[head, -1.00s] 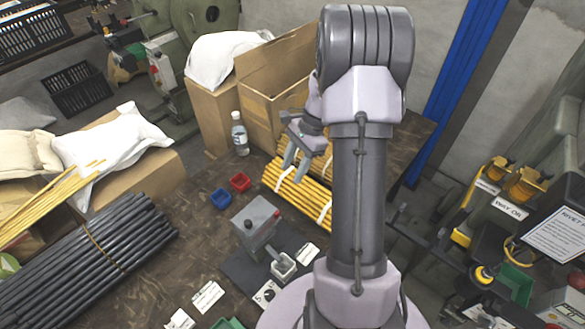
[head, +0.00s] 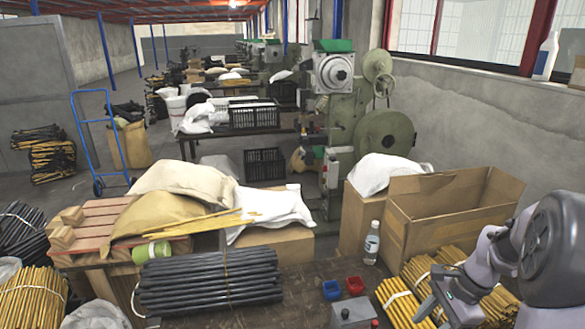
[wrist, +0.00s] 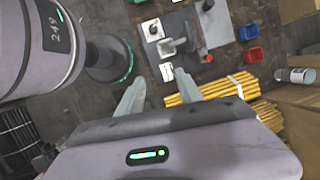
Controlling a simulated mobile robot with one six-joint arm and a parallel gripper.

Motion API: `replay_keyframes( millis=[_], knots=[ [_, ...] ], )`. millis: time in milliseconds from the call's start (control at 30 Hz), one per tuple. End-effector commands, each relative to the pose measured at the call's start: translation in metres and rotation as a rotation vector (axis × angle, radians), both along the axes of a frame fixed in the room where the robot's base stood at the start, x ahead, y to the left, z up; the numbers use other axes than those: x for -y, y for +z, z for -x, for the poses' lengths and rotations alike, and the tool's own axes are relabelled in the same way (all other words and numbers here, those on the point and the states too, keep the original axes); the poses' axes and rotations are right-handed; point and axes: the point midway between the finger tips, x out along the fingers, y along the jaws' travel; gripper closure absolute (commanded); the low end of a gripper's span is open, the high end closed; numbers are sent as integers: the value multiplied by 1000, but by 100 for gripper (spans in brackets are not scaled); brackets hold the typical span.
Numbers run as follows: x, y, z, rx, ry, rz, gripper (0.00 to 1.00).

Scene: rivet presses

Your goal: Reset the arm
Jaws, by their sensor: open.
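My gripper (head: 431,308) is at the lower right of the head view, over the bundles of yellow rods (head: 409,303). In the wrist view its two fingers (wrist: 158,88) are spread apart with nothing between them. The yellow rods (wrist: 214,88) lie just beyond the fingers on the dark table. My arm is folded at the right edge of the head view.
A small grey press (head: 352,312), a blue bin (head: 332,290) and a red bin (head: 355,285) stand on the table. A bottle (head: 371,243) and an open cardboard box (head: 455,215) are behind. Black rods (head: 210,280) lie at left. A green machine (head: 345,120) stands farther back.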

Motion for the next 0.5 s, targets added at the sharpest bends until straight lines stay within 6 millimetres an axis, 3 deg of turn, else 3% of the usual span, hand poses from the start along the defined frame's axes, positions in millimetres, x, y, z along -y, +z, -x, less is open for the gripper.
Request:
replay_keyframes(
  millis=[267, 367, 500],
  knots=[
    [-83, 58, 15, 175, 302, 150, 57],
    [-122, 76, 34, 263, 445, 216, 57],
    [-182, 90, 83, 435, 701, 333, 57]
  ],
)
